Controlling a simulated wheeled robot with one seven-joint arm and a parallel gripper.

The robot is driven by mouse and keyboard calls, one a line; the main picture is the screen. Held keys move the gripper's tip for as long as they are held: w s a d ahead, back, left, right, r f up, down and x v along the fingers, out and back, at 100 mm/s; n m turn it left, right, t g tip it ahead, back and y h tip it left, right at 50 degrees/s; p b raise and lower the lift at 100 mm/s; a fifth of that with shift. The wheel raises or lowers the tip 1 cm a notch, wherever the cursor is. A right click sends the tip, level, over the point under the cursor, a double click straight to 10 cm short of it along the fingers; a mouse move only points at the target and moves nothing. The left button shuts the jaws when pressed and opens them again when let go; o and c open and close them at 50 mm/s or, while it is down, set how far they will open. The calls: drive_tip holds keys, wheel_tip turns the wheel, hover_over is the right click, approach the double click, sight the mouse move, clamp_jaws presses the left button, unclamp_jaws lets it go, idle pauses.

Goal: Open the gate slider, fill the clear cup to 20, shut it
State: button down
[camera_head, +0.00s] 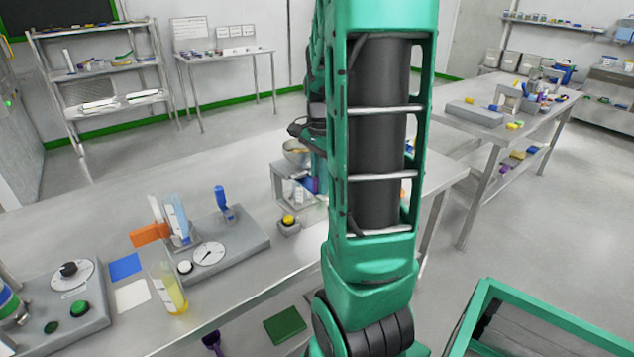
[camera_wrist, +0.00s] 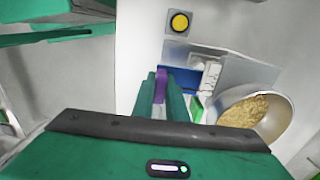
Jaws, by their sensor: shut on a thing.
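In the wrist view my gripper (camera_wrist: 161,88) is shut on a purple piece, seemingly the gate slider's handle (camera_wrist: 160,92). The handle is beside a clear-walled stand (camera_wrist: 245,70) that carries a bowl of tan granules (camera_wrist: 245,112). In the head view the stand (camera_head: 292,187) and bowl (camera_head: 296,152) are on the long bench, left of my arm. A bit of purple (camera_head: 315,186) shows beside the stand. I cannot tell whether the gate is open. A pale marked shape (camera_wrist: 210,75) inside the stand may be the clear cup; its level is unreadable.
A yellow button on a grey block (camera_head: 289,224) is in front of the stand. Further left are a dial box (camera_head: 235,247), a beaker of yellow liquid (camera_head: 168,290) and another dial unit (camera_head: 62,305). My arm hides part of the bench.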

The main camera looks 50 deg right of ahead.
drive_tip(key=shift+w+a, duration=0.2)
drive_tip(key=shift+a, duration=0.35)
drive_tip(key=shift+w+r, duration=0.1)
drive_tip(key=shift+r, duration=0.05)
idle(5.0)
drive_tip(key=shift+d, duration=0.75)
drive_tip(key=shift+s, duration=0.2)
drive_tip(key=c, duration=1.8)
unclamp_jaws()
drive_tip(key=shift+s+r, duration=0.1)
drive_tip(key=shift+r, duration=3.3)
